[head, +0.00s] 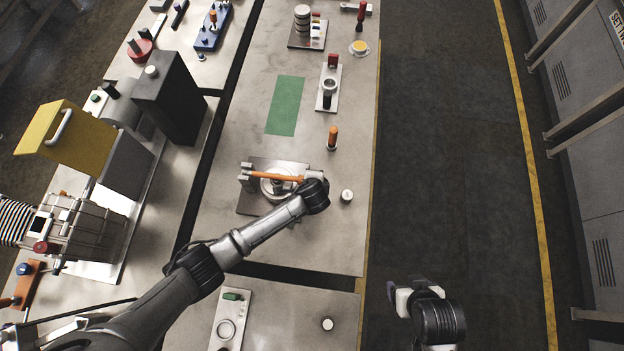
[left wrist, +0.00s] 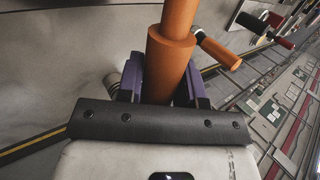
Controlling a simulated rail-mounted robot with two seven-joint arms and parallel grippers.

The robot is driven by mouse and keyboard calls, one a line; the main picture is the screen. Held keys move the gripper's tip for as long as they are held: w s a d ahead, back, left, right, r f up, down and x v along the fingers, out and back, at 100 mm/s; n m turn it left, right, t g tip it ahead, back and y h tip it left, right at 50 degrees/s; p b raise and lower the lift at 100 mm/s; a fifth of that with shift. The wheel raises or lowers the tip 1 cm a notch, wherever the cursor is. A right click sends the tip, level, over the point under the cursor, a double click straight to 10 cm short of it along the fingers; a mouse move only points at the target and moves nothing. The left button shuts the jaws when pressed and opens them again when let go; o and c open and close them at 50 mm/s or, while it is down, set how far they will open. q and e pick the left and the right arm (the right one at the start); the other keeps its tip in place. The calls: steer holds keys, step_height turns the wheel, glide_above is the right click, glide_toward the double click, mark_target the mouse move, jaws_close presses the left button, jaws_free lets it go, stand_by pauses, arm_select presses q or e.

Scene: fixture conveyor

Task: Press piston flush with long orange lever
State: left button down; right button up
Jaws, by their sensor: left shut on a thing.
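The long orange lever (head: 276,177) lies across a metal fixture plate (head: 249,208) on the middle table, from a grey bracket at its left end. A round metal part (head: 270,190), seemingly the piston's seat, sits under the lever; how far the piston stands out is hidden. My left gripper (head: 308,183) is at the lever's right end. In the left wrist view the orange lever (left wrist: 168,62) runs between the purple fingers, which are shut on it. My right gripper (head: 397,293) hangs over the floor right of the table, away from the fixture; its finger gap is unclear.
An orange-handled tool (head: 333,137) stands behind the lever, and a small round knob (head: 347,196) is just right of my left gripper. A green mat (head: 285,106) lies farther back. The table between mat and fixture is clear.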

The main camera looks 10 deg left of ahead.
arm_select(q)
steer(key=shift+s+a+f, duration=0.1)
steer(key=shift+a+f, duration=0.1)
steer(key=shift+f, duration=0.2)
steer(key=c, duration=1.1)
jaws_free()
steer(key=shift+c, duration=0.2)
steer(key=o, duration=0.4)
steer(key=shift+d+r, duration=0.15)
steer(key=shift+c, duration=0.2)
steer(key=shift+r, duration=0.15)
steer(key=shift+s+r, duration=0.1)
steer(key=shift+r, duration=0.1)
steer(key=v, duration=1.3)
